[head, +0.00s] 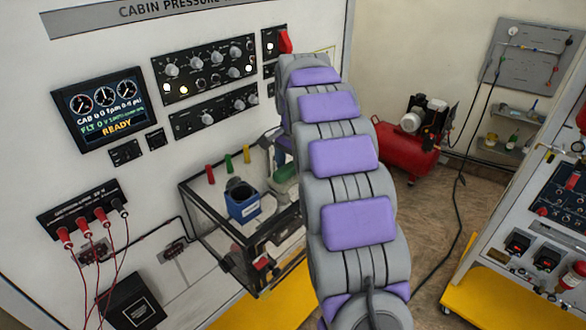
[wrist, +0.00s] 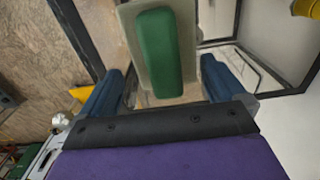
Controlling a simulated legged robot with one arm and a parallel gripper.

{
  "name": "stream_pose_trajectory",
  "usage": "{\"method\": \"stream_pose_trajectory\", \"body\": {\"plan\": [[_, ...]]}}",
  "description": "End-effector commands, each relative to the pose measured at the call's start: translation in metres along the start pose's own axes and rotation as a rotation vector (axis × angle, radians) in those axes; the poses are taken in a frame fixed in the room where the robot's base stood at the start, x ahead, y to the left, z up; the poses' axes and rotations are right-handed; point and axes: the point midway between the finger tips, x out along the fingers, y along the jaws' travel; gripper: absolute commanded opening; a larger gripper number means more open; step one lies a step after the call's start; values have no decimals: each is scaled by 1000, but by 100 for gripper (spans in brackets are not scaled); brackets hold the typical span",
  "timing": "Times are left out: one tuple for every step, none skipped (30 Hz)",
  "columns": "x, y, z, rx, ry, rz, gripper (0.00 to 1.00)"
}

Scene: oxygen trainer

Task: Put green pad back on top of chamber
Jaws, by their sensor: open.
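The green pad (wrist: 157,55) shows in the wrist view, on a pale grey-beige plate or block. My gripper (wrist: 160,85) is open, with one blue finger to the left and one to the right of the pad's near end. I cannot tell whether they touch the plate. In the head view, the green pad (head: 285,172) shows partly beside my arm, above the right part of the chamber (head: 210,222), a clear box with a dark frame.
A blue box (head: 243,203) is visible within the chamber's outline. Red, green and yellow cylinders stand along its back. A control panel wall (head: 200,80) rises behind it. Red cables (head: 95,235) hang at left. A red compressor (head: 405,145) stands on the floor beyond my arm.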

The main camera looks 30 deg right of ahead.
Motion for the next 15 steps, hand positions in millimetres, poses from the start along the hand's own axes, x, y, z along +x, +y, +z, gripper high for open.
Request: {"method": "stream_pose_trajectory", "body": {"plan": [[-3, -1, 1, -1, 2, -2, 97], [-6, -2, 2, -1, 3, -2, 97], [-10, -2, 3, -1, 5, -2, 97], [-13, -3, 4, -1, 6, -3, 97], [-17, -3, 4, -2, 6, -3, 97], [-24, -3, 5, -2, 7, -3, 97], [-28, -3, 5, -2, 8, -4, 97], [-32, -4, 5, -2, 8, -4, 97], [-37, -3, 4, -3, 6, -3, 97], [-41, -3, 3, -3, 5, -2, 97], [-46, -3, 2, -2, 4, -2, 97], [-51, -2, 0, -2, 5, -4, 97], [-54, -2, 0, -2, 4, -3, 97], [-58, -2, 0, -2, 2, -1, 97], [-63, -2, -1, -2, 2, -1, 97]]}}
